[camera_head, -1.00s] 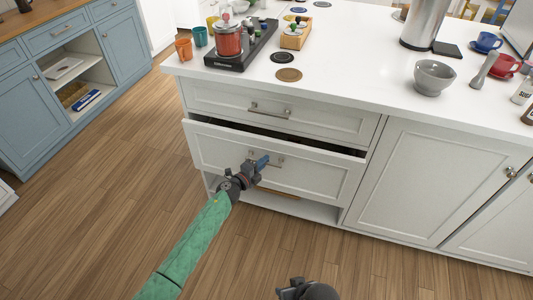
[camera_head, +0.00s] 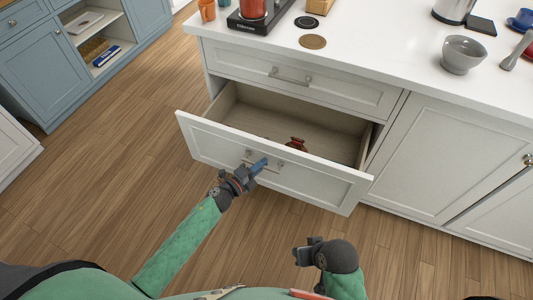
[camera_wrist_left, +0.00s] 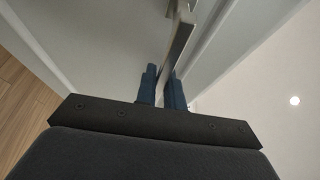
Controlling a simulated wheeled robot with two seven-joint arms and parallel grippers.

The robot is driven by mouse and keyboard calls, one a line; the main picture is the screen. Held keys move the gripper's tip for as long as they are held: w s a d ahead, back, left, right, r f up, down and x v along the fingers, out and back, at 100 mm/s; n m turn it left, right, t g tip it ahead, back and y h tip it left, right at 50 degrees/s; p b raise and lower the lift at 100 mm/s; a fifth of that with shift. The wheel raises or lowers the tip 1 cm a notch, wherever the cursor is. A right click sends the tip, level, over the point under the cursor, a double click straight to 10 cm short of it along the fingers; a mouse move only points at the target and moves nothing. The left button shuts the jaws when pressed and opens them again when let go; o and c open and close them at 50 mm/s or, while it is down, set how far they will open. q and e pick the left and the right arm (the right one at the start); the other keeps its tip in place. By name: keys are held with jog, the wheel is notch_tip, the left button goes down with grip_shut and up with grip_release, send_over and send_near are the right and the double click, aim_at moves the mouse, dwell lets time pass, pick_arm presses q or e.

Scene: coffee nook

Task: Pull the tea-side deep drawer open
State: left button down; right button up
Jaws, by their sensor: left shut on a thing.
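The deep drawer (camera_head: 205,144) is a white-fronted drawer with a pale wooden inside, below a shut drawer (camera_head: 330,90). It stands well out from the cabinet. A small red item (camera_head: 296,143) lies inside; the front panel hides part of the inside. My left gripper (camera_head: 258,166) is shut on the drawer's bar handle (camera_head: 270,168). In the left wrist view its blue fingers (camera_wrist_left: 162,88) lie on either side of the metal handle (camera_wrist_left: 179,42). My right gripper (camera_head: 303,252) is low in the head view, apart from the cabinet; its jaws are too unclear to read.
A shut cabinet door (camera_head: 440,160) is to the right. Wooden floor (camera_head: 100,200) is clear at the left. Blue cabinets (camera_head: 45,75) stand far left.

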pick_arm(q)
jog(key=s+a, duration=0.2)
jog(key=s, duration=0.4)
jog(key=shift+s+a, duration=0.15)
jog(key=shift+s, duration=0.15)
pick_arm(e)
jog(key=shift+a+f, duration=0.15)
jog(key=shift+a, duration=0.05)
jog(key=shift+w, duration=0.1)
pick_arm(q)
jog(key=c, duration=1.5)
grip_release()
